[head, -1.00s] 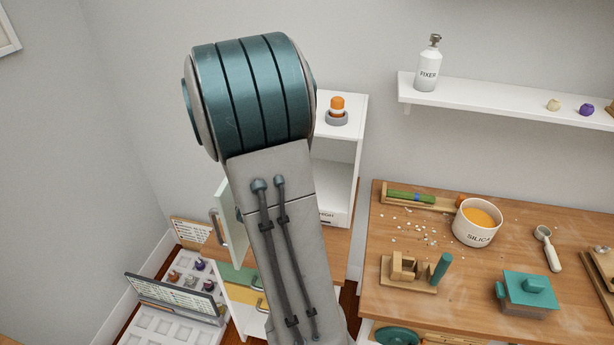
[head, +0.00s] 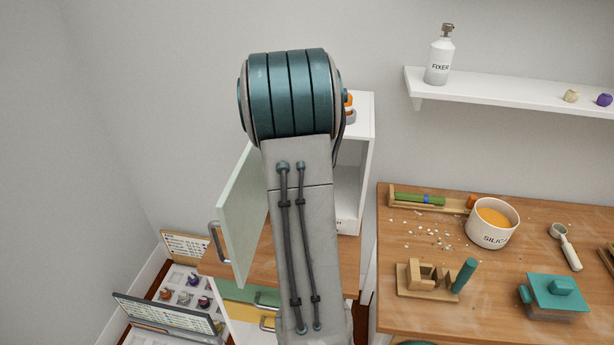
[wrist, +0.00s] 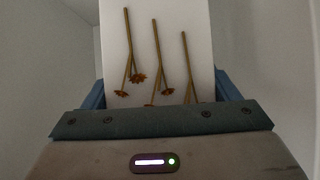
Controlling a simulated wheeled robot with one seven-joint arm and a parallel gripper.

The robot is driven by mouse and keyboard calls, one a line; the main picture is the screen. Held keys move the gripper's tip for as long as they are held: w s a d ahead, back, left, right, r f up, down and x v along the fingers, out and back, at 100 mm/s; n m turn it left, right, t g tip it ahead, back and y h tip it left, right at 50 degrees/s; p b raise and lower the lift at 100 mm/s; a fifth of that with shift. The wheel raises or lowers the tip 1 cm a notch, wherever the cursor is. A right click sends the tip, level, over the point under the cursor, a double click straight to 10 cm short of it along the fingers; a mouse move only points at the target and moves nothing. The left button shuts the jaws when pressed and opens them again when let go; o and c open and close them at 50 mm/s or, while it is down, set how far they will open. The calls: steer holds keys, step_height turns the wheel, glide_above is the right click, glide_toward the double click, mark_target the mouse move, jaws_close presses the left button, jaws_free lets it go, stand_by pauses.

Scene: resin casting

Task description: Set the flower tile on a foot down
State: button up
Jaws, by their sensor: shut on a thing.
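The flower tile (wrist: 198,60) is a pale white slab with several thin brown stems and orange-brown flower heads, heads toward my gripper. My gripper (wrist: 162,92) is shut on it, with a blue finger at each side edge; the tile stands up past the fingers, its far end cut by the frame's top. In the head view my arm hides the gripper and tile. I cannot make out a foot in either view.
A white cabinet (head: 367,160) stands behind my arm, its pale door (head: 243,215) swung open at left. The wooden bench (head: 400,320) at right holds a silicone pot (head: 489,235), a wooden fixture (head: 420,280) and a teal-lidded block (head: 555,294). Plain pale surfaces surround the tile.

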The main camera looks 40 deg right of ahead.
steer(key=shift+s+d+f, duration=0.15)
steer(key=shift+s+f, duration=0.1)
steer(key=shift+f, duration=0.25)
step_height(320, 180, down, 3)
steer(key=b, duration=0.3)
steer(key=shift+f, duration=0.2)
steer(key=shift+d+f+b, duration=0.15)
steer(key=shift+f+b, duration=0.15)
steer(key=shift+w, duration=0.2)
steer(key=o, duration=0.7)
steer(key=shift+f, duration=0.15)
steer(key=o, duration=0.3)
steer(key=shift+o, duration=0.2)
